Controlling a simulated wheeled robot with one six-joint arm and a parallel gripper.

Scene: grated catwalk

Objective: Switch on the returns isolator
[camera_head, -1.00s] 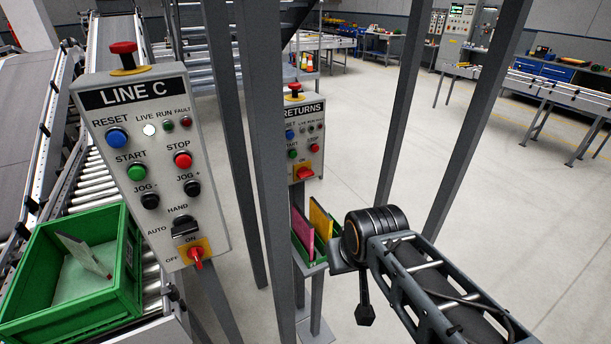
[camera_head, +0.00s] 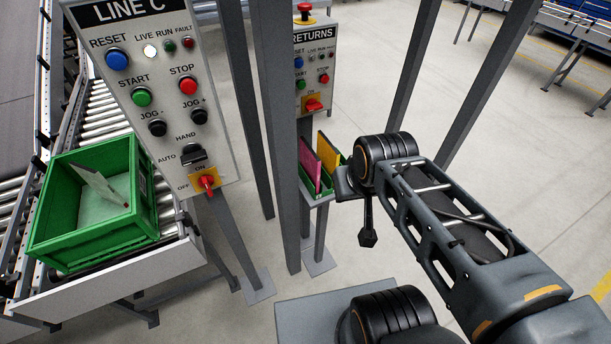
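The RETURNS panel (camera_head: 328,72) stands behind grey posts, whose edge covers part of its left side. Its isolator is a small red handle (camera_head: 313,105) on a yellow plate low on the panel, below an ON label. The handle seems to lie sideways, but it is small. The panel's small lamps look unlit. My arm comes in from the lower right and bends down at a black joint. A dark narrow end part, seemingly my gripper (camera_head: 367,238), hangs below that joint, right of and below the panel, apart from it. Its fingers cannot be made out.
The nearer LINE C panel (camera_head: 218,128) has its own red isolator handle (camera_head: 207,184) and a lit white lamp. A green crate (camera_head: 95,240) sits on the rollers at left. Pink and yellow boards (camera_head: 311,165) stand below the RETURNS panel. Grey posts (camera_head: 408,75) flank my arm.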

